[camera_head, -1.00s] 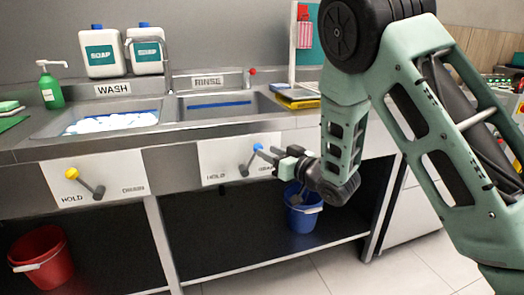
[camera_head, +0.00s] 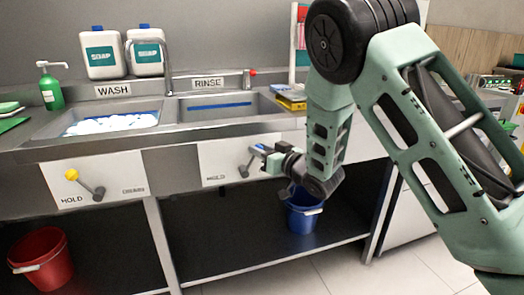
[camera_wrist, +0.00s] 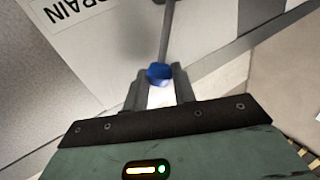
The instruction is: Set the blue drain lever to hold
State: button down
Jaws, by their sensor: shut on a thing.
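The drain lever with the blue knob is on the white plate (camera_head: 215,160) under the RINSE basin. Its grey arm (camera_head: 246,167) slants up and right from the pivot. The blue knob (camera_wrist: 158,73) sits between my fingers in the wrist view. My gripper (camera_head: 263,152) is shut on the knob from the right. The HOLD label (camera_head: 215,177) is left of the pivot. The DRAIN label (camera_wrist: 80,10) shows in the wrist view; in the head view my gripper covers it.
A second lever with a yellow knob (camera_head: 71,174) is on the left plate under the WASH basin. A blue bucket (camera_head: 303,215) stands on the shelf below my gripper. A red bucket (camera_head: 42,260) is at lower left. The sink's front edge (camera_head: 150,148) runs above the plates.

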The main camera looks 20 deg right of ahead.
jog(key=shift+a+r, duration=0.1)
jog(key=shift+a+r+n+g+p, duration=0.5)
jog(key=shift+a+n+p, duration=0.3)
jog(key=shift+n+p, duration=0.15)
jog(key=a+n, duration=0.1)
jog(key=a+n+h+p, duration=0.1)
jog(key=a+n+g, duration=0.1)
jog(key=shift+r+h, duration=0.25)
jog(key=shift+h, duration=0.15)
jog(key=shift+a+f+n+g+h+p, duration=0.2)
jog(key=shift+a+n+g+h+p, duration=0.2)
jog(key=shift+a+n+h+p, duration=0.55)
jog(key=shift+a+f+n+h, duration=0.25)
jog(key=shift+a+n, duration=0.3)
jog(key=shift+a, duration=0.05)
jog(key=shift+a+f+n+h, duration=0.2)
jog(key=shift+a+f+n, duration=0.05)
jog(key=shift+a+n, duration=0.35)
jog(key=c, duration=1.4)
grip_release()
